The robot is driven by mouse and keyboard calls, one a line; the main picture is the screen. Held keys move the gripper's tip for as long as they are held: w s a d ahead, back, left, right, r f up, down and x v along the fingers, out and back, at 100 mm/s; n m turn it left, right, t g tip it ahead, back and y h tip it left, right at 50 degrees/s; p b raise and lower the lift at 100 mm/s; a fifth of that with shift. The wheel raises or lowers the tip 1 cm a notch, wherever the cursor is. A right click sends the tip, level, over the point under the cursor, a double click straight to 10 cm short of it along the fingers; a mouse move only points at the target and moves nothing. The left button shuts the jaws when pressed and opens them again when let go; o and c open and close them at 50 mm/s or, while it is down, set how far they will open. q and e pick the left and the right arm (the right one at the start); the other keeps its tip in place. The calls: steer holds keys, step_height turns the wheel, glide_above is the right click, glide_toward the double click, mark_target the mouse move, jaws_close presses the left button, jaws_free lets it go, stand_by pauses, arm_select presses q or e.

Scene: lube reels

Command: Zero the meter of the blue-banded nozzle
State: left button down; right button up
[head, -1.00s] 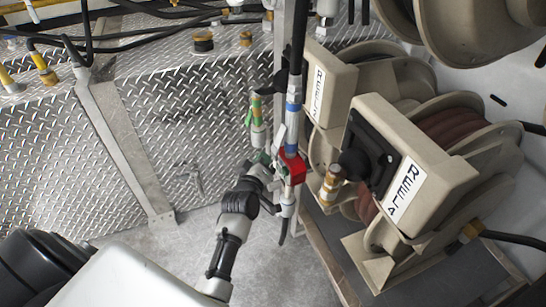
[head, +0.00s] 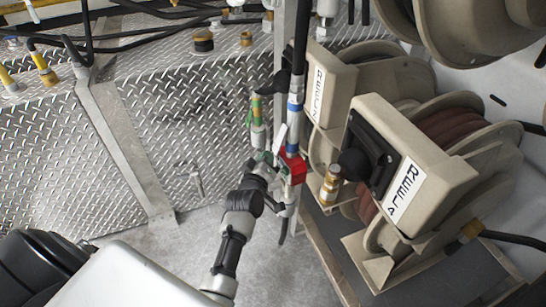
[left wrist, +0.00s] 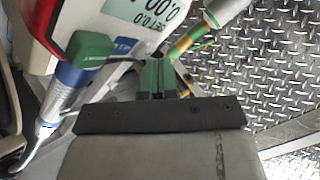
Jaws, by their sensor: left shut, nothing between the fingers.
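The blue-banded nozzle (head: 294,112) hangs upright beside the reels, with a red-bodied meter (head: 293,168) on it. In the left wrist view, its blue band (left wrist: 74,76) is at left. The white meter face (left wrist: 97,20) carries a pale green display (left wrist: 140,8), cut by the top edge, with zeros readable. A green block (left wrist: 92,48) and a small blue patch (left wrist: 122,46) sit on the meter's near side. My left gripper (head: 270,158) is shut and empty beside the meter; its green fingers (left wrist: 155,72) point toward the meter's lower edge. Contact cannot be told. My right gripper is not in view.
A green-banded nozzle (head: 257,112) hangs just left of the blue-banded one. Beige hose reels (head: 440,165) crowd the right, with a brass-coloured fitting (head: 330,185) close to the meter. Diamond-plate wall (head: 165,130) stands behind.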

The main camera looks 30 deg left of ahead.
arm_select(q)
steer(key=shift+w+d, duration=0.15)
stand_by(0.7)
steer(key=shift+s+a+p, duration=0.45)
steer(key=shift+s+a, duration=0.25)
steer(key=shift+s, duration=0.3)
steer(key=s+a, duration=0.1)
steer(key=s, duration=0.1)
steer(key=s+a+p, duration=0.1)
steer(key=s, duration=0.1)
steer(key=shift+a, duration=0.4)
